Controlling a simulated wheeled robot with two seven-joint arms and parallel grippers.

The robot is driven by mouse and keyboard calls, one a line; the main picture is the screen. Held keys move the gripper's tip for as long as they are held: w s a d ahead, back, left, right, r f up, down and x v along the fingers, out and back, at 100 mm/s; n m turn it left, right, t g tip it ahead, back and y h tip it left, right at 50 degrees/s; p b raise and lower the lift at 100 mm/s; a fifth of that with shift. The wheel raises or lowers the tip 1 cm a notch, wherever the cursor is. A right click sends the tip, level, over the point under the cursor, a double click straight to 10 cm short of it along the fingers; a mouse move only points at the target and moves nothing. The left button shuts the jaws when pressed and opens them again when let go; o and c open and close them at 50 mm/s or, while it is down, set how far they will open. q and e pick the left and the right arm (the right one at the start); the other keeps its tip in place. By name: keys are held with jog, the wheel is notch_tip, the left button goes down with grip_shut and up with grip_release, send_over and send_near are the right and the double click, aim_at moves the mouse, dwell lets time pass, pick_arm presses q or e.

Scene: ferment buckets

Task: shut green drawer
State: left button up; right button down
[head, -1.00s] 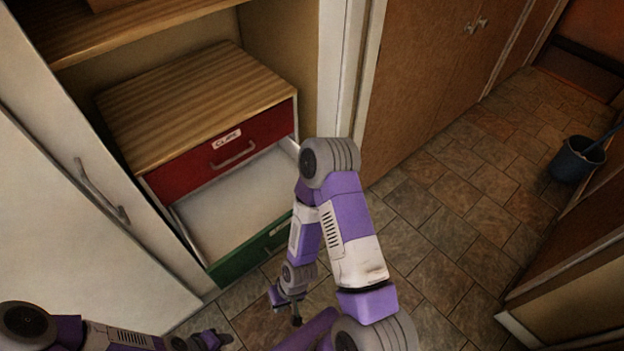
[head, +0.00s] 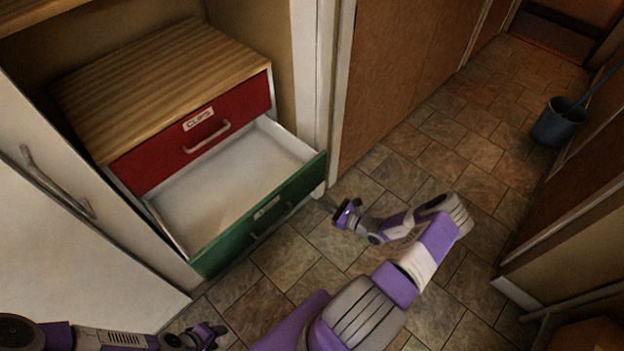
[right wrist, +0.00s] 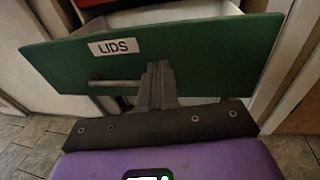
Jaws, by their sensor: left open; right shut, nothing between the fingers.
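The green drawer (head: 262,216) is pulled out below the red drawer and looks empty inside. In the right wrist view its green front (right wrist: 190,52) carries a "LIDS" label and a bar handle (right wrist: 115,83). My right gripper (head: 328,204) is shut and empty, at the right end of the green front in the head view. In the right wrist view its fingers (right wrist: 158,75) point at the front, just right of the handle; I cannot tell whether they touch it. My left gripper (head: 222,332) is open and low at the bottom left, away from the drawer.
The red drawer (head: 195,135) labelled "CLIPS" is closed under a wooden top (head: 165,80). A white cabinet door with a handle (head: 55,185) stands at the left. A blue bucket (head: 560,124) stands at the far right. The tiled floor between is clear.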

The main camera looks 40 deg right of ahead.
jog(key=s+d+m+t+h, duration=0.1)
jog(key=s+d+m+h, duration=0.15)
jog(key=d, duration=0.35)
jog(key=h+b, duration=0.1)
jog(key=b, duration=0.2)
send_near(306, 170)
jog(key=w, duration=0.6)
jog(key=shift+w+a+f, duration=0.2)
jog(key=shift+w+a, duration=0.1)
jog(key=shift+w, duration=0.1)
jog(key=shift+w, duration=0.1)
